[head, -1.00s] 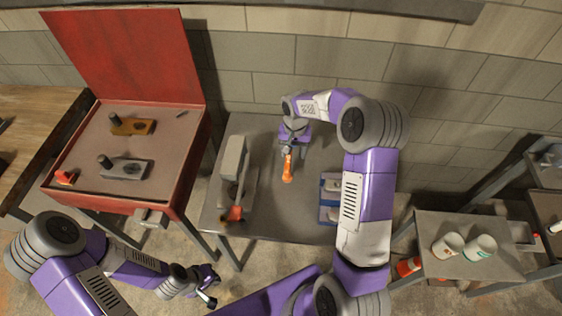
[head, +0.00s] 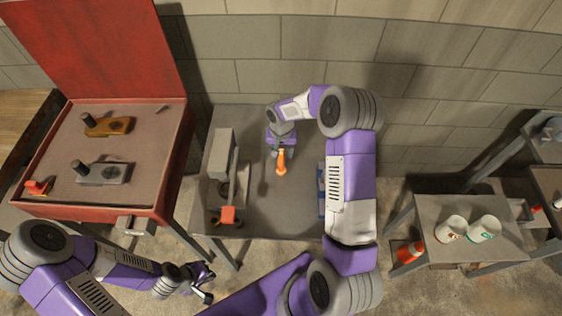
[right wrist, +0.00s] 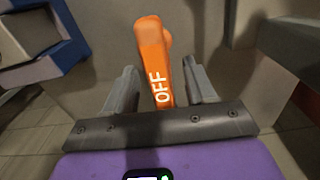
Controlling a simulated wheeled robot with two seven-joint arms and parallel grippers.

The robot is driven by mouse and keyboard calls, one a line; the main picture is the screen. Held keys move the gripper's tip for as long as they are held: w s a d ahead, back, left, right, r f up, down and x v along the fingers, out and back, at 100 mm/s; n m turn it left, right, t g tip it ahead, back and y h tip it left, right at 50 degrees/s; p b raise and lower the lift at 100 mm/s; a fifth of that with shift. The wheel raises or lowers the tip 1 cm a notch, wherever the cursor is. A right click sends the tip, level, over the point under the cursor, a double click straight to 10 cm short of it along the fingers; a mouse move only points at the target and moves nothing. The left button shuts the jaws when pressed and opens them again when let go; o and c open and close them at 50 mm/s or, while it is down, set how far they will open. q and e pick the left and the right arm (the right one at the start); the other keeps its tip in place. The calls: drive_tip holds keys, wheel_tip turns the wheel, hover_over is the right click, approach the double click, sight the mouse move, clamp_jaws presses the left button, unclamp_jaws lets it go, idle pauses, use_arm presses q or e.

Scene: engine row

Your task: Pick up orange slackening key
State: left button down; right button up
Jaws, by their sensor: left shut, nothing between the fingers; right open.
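The orange slackening key (head: 282,163) is at the middle of the grey table, just in front of my right gripper (head: 279,150). In the right wrist view the key (right wrist: 155,62) carries white letters "OFF" and lies between the two grey fingers. My right gripper (right wrist: 163,82) is open, with a finger on each side of the key and gaps showing beside it. What the key's far end rests on cannot be told. My left gripper (head: 204,285) is shut and empty, low in front of the table.
The grey table (head: 285,215) bears a grey fixture (head: 221,153) with a red-orange part (head: 228,215) on its left. A blue tray (head: 321,190) is partly hidden by my right arm. A red toolbox (head: 150,190) stands left; a side table (head: 460,205) with cups stands right.

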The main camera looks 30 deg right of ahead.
drive_tip(key=shift+f, duration=0.75)
drive_tip(key=shift+w, duration=0.1)
clamp_jaws()
drive_tip(key=shift+r, duration=0.1)
